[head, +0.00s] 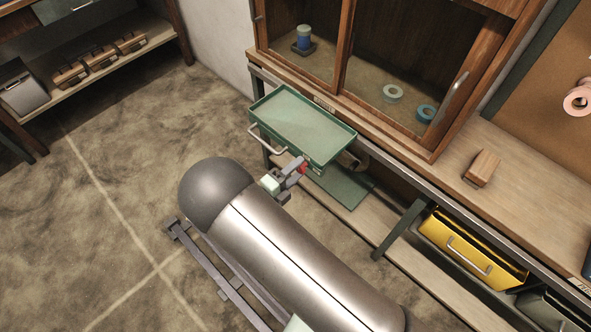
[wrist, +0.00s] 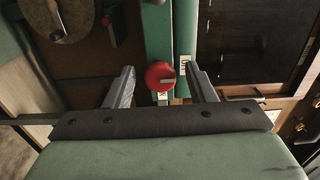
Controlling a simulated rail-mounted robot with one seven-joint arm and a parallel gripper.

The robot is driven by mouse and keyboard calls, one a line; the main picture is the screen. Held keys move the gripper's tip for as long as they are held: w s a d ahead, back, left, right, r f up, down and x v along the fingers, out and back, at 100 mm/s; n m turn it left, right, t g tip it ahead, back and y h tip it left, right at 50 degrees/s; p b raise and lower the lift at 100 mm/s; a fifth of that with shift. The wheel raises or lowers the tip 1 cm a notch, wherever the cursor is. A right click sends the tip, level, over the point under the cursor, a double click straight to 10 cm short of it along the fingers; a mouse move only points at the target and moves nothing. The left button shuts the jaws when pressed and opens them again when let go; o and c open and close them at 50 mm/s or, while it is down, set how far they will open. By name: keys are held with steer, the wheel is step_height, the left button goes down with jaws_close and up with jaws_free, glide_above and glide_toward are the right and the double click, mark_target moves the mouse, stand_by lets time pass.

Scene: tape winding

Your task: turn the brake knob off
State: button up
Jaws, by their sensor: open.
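A red round knob (wrist: 160,76) with a pale mark on it sits on a green upright part in the wrist view. Small labels lie just below it and to its right. In the head view the knob (head: 304,167) is a small red spot by the front of a green tray (head: 312,120). My gripper (wrist: 159,70) is open, with one finger to the left and one to the right of the knob. Gaps show on both sides, so the fingers appear not to touch it. In the head view my gripper (head: 294,174) is right at the knob, partly covering it.
A silver handle (head: 266,139) juts from the tray's left side. A wooden cabinet (head: 345,60) stands behind, with tape rolls (head: 392,93) inside. A wooden block (head: 482,168) lies on the bench at right. A yellow drawer (head: 470,250) sits below. Open floor lies at left.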

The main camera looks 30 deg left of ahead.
steer(key=b+v, duration=0.2)
steer(key=v, duration=1.5)
steer(key=w+d+r+m+g+h, duration=0.7)
steer(key=w+d+r+m+g, duration=0.15)
steer(key=w+d+m, duration=0.45)
steer(key=w+d+r+m+g+y, duration=0.1)
steer(key=d+r+m+g, duration=0.25)
steer(key=d+m, duration=0.4)
steer(key=w+d+r+m+g, duration=0.1)
steer(key=d+r+m+g, duration=0.25)
steer(key=d+m, duration=0.4)
steer(key=s+d+r+m+g+y, duration=0.1)
steer(key=d+m+y, duration=0.4)
steer(key=m, duration=0.6)
steer(key=s+d+r+m+y+p, duration=0.1)
steer(key=s+d+r+m+y, duration=0.3)
steer(key=d+m, duration=0.6)
steer(key=s+m+y, duration=0.1)
steer(key=s+m, duration=0.1)
steer(key=shift+s+d+r+m+g, duration=0.2)
steer(key=shift+s+d+m+g, duration=0.05)
steer(key=shift+m+g, duration=0.1)
